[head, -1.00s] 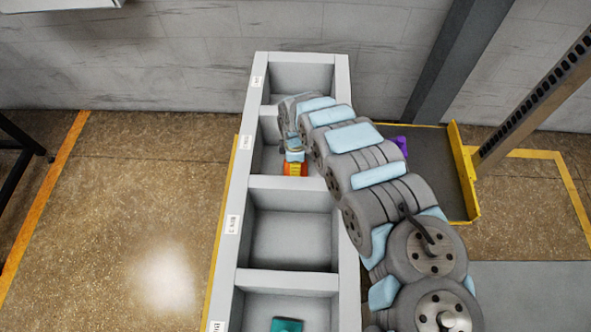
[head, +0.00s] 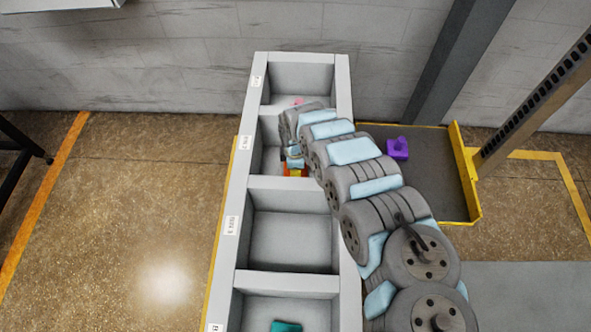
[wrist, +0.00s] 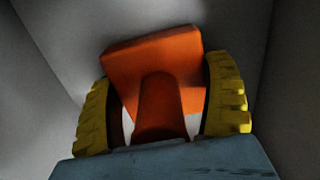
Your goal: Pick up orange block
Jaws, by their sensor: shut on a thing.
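The orange block (wrist: 152,68) is a square slab with a rounded peg standing from it. In the wrist view it lies tilted between the two yellow fingers of my gripper (wrist: 168,105). The fingers are on either side of the peg, and the jaws are shut on the block. In the head view my gripper (head: 295,168) reaches down into the second compartment from the back of the grey bin. Only a bit of orange (head: 286,170) shows there; my arm hides the rest.
Divider walls of the grey bin (head: 292,183) stand close around the gripper. A pink piece (head: 298,101) is in the back compartment and a teal one (head: 287,326) in the front one. The third compartment is empty. A purple block (head: 397,148) sits on the yellow-edged tray (head: 430,180).

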